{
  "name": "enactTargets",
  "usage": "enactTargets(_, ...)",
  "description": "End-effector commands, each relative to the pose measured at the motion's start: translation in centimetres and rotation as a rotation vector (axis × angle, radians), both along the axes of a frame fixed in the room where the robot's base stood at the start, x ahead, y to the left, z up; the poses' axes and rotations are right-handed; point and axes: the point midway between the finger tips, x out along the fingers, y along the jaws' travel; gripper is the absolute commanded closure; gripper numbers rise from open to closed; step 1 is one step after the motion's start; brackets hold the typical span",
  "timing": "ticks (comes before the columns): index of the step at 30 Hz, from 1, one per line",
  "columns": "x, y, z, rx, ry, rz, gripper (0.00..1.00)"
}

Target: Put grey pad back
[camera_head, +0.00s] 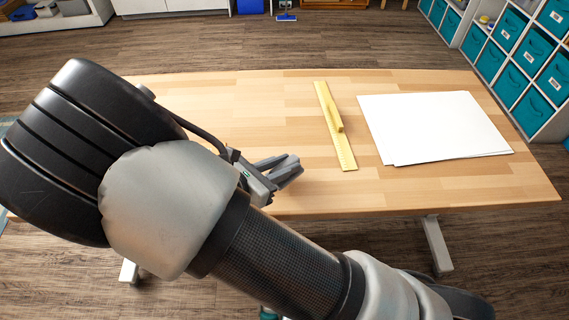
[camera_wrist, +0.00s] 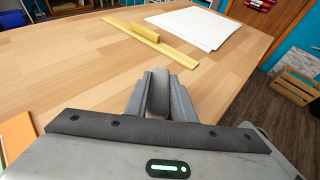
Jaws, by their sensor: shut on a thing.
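My gripper (camera_head: 280,171) is over the front part of the wooden table, left of the yellow ruler. In the wrist view my gripper (camera_wrist: 160,98) has its two grey fingers closed on a dark grey block, which I take as the grey pad (camera_wrist: 158,94). Most of the pad is hidden between the fingers. In the head view the pad is hard to tell apart from the grey fingers. I cannot tell whether it touches the table.
The wooden table (camera_head: 229,108) carries a yellow ruler with a raised grip (camera_head: 323,102) and a stack of white sheets (camera_head: 435,125) on the right. Shelves with teal bins (camera_head: 510,28) stand beyond the right edge.

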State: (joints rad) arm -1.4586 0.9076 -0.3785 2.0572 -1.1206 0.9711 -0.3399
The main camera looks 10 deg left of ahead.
Motion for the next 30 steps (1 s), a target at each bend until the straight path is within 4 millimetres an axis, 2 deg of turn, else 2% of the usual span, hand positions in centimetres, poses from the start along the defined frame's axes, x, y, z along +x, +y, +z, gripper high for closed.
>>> enactTargets(9, 0.0, 0.0, -1.3, -0.001, 0.0, 0.0, 1.0)
enactTargets(23, 0.0, 0.0, -1.4, 0.0, 0.0, 0.0, 1.0)
enactTargets(30, 0.0, 0.0, -2.1, 0.0, 0.0, 0.0, 1.0)
